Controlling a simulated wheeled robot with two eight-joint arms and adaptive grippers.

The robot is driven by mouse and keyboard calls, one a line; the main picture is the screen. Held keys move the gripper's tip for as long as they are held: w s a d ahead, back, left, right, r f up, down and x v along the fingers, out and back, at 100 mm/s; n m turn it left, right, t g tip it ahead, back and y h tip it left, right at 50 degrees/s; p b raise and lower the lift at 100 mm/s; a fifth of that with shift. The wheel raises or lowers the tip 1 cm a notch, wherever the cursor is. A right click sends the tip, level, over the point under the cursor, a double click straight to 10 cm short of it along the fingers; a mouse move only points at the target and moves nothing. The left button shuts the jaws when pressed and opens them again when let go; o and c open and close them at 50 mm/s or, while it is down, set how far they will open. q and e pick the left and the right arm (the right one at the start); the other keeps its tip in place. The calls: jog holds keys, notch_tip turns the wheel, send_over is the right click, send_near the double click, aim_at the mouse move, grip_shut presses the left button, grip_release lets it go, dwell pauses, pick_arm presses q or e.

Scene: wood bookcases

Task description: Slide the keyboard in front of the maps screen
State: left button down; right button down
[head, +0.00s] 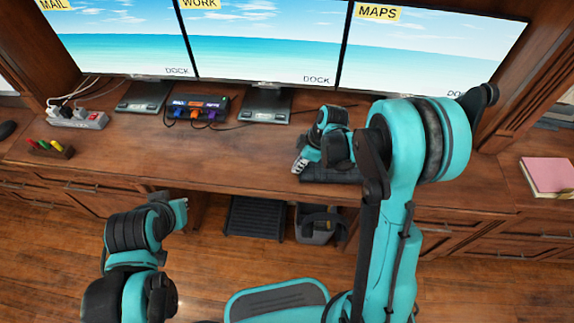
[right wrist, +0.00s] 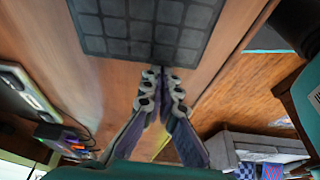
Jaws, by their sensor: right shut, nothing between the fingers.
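The maps screen (head: 430,50) stands at the right of three screens, labelled MAPS. The dark keyboard (head: 345,176) lies on the desk below the gap between the work and maps screens, mostly hidden by my right arm. In the right wrist view the keyboard (right wrist: 125,25) fills the top, its keys facing the camera. My right gripper (head: 299,163) is at the keyboard's left end in the head view. In the right wrist view the gripper (right wrist: 161,76) is shut and empty, its fingertips at the keyboard's edge; I cannot tell if they touch. My left gripper (head: 182,210) hangs before the desk front.
The work screen (head: 255,40) and mail screen (head: 115,35) stand to the left. A dock with cables (head: 197,108), a power strip (head: 78,118) and a pen holder (head: 50,149) sit on the left desk. A pink notebook (head: 548,175) lies far right. The desk's middle is clear.

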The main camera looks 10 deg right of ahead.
aim_at(328, 173)
jog(key=s+d, duration=0.1)
jog(key=d, duration=0.2)
jog(key=s+d, duration=0.1)
jog(key=d, duration=0.3)
jog(key=s+d, duration=0.1)
jog(key=d, duration=0.2)
jog(key=shift+s+d, duration=0.2)
